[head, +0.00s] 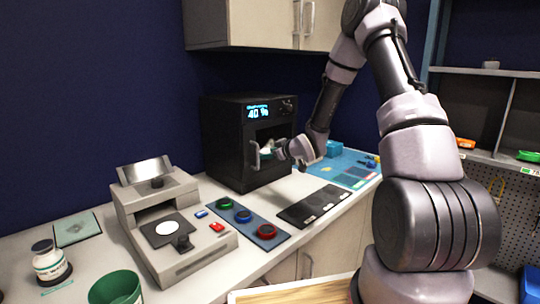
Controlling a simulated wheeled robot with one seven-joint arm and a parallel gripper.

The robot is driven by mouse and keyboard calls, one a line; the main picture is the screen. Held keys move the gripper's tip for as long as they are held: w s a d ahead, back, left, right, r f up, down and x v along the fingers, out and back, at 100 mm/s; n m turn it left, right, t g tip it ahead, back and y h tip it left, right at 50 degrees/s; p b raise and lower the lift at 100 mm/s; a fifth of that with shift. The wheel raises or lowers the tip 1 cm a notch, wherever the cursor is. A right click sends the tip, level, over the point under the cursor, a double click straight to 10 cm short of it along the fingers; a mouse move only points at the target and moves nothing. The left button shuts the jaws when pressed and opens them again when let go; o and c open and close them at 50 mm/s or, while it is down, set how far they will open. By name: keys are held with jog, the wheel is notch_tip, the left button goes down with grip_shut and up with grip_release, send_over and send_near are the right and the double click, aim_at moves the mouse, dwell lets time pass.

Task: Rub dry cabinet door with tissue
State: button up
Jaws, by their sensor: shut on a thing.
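The dry cabinet (222,150) is a black box on the counter, with a lit display reading 40 % at its upper front. Its door has a window on the right part of the front, and a light vertical handle (256,157) shows near the window's left side. My gripper (273,150) is in front of this window, shut on a small whitish piece that looks like the tissue (266,153). The tissue is at or very close to the door; I cannot tell whether it touches. The wrist hides part of the door's right side.
A beige instrument (175,225) stands at front left. A blue strip with coloured rings (242,216), a dark pad (312,206) and a blue mat (345,168) lie on the counter. A jar (48,262) and green cup (115,288) are at left. Wall cabinets (240,22) hang above.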

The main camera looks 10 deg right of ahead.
jog(key=shift+w+d, duration=0.1)
jog(key=shift+w+d, duration=2.05)
jog(key=shift+d, duration=1)
jog(key=shift+s+a+r, duration=0.25)
jog(key=shift+s+a, duration=0.45)
jog(key=shift+a, duration=0.35)
jog(key=shift+s+a+r, duration=0.25)
jog(key=shift+s+a, duration=0.45)
jog(key=shift+a, duration=0.4)
jog(key=shift+s+a+r, duration=0.25)
jog(key=shift+s+a, duration=0.45)
jog(key=shift+a, duration=0.35)
jog(key=shift+w+d, duration=2.1)
jog(key=shift+d, duration=1.05)
jog(key=shift+s+a, duration=0.7)
jog(key=shift+a, duration=0.4)
jog(key=shift+s+a, duration=0.75)
jog(key=shift+a, duration=0.3)
jog(key=shift+s+a, duration=0.7)
jog(key=shift+a, duration=0.4)
jog(key=shift+d, duration=0.1)
jog(key=shift+s+d, duration=0.55)
jog(key=shift+s, duration=0.25)
jog(key=shift+s+d, duration=0.6)
jog(key=shift+s, duration=0.25)
jog(key=shift+s+d, duration=0.55)
jog(key=shift+s, duration=0.25)
